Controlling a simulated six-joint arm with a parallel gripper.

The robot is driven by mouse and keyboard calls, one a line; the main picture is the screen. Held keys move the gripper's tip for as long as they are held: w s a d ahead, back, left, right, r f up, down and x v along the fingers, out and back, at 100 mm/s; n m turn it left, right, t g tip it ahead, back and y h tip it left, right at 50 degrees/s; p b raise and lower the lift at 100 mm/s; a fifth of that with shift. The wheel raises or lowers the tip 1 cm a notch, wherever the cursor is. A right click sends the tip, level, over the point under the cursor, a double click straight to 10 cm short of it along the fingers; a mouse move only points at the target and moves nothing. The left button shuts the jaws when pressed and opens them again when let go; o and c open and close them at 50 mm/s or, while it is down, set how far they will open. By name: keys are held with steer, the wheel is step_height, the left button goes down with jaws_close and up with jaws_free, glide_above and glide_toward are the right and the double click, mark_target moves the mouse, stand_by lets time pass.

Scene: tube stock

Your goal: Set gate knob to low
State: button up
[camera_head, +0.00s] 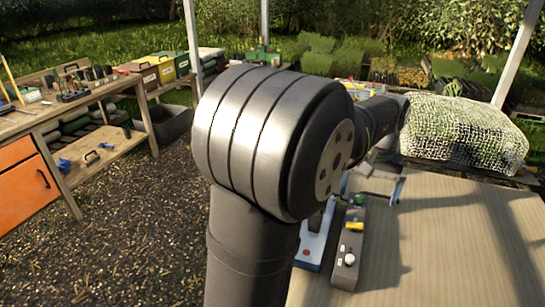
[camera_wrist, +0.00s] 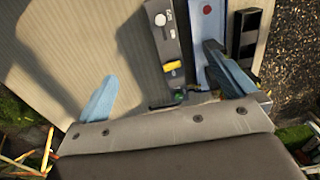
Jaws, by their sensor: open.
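A narrow grey control panel (camera_head: 344,273) lies on the table to the right of my arm. It carries a white round knob (camera_head: 349,259), a yellow knob (camera_head: 354,226) and a green button (camera_head: 359,200). The wrist view also shows the white knob (camera_wrist: 160,20), the yellow knob (camera_wrist: 173,65) and the green button (camera_wrist: 180,96). Lettering near the white knob is too small to read, so I cannot tell which is the gate knob or its setting. My gripper (camera_wrist: 160,64) is open and empty, its blue fingers spread either side of the panel's green-button end.
A blue-and-white unit (camera_wrist: 206,42) with a red button stands close beside the panel, near my right finger in the wrist view. A net-covered bundle (camera_head: 462,130) sits at the table's far end. The tabletop (camera_head: 450,240) right of the panel is clear.

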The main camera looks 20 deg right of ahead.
mark_target(350, 257)
steer(key=shift+f, duration=0.25)
steer(key=c, duration=0.3)
step_height(350, 257, down, 7)
steer(key=shift+a+r, duration=0.1)
steer(key=shift+r, duration=0.1)
steer(key=c, duration=0.9)
steer(key=shift+o, duration=0.2)
step_height(350, 257, down, 18)
steer(key=shift+r, duration=0.2)
